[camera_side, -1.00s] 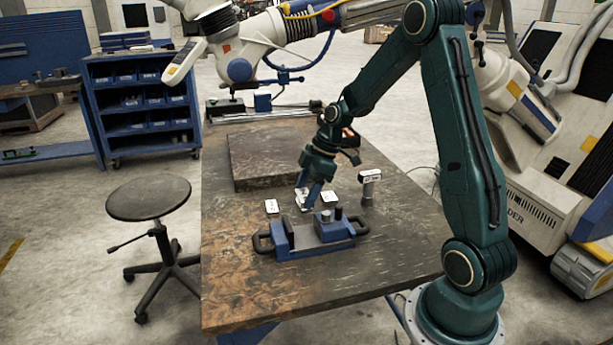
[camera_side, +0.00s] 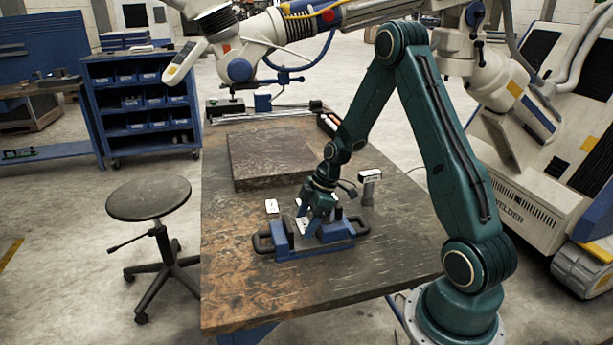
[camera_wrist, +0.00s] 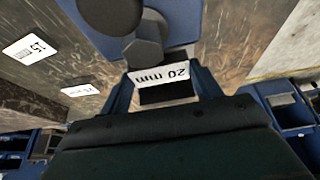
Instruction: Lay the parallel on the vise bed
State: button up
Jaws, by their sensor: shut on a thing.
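The vise (camera_side: 281,240) is blue with black handles and stands on the front half of the table. My gripper (camera_side: 304,228) points down over the vise, between its jaws. It is shut on the parallel (camera_wrist: 163,74), a block with a white face marked "20 mm" and a dark underside. In the side view the fingers and arm mostly hide the block. I cannot tell whether it touches the vise bed. In the wrist view the vise's blue body and dark round parts lie just beyond the block.
The wrist view shows a "15 mm" block (camera_wrist: 31,48) and another white label (camera_wrist: 80,90). A white-topped post (camera_side: 369,186) stands behind right. A dark raised plate (camera_side: 268,158) lies behind. The table front is clear.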

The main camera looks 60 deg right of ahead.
jog(key=shift+f, duration=0.9)
jog(key=o, duration=1.2)
jog(key=shift+f, duration=0.15)
jog(key=shift+o, duration=0.2)
jog(key=v, duration=1.2)
jog(key=shift+r, duration=0.2)
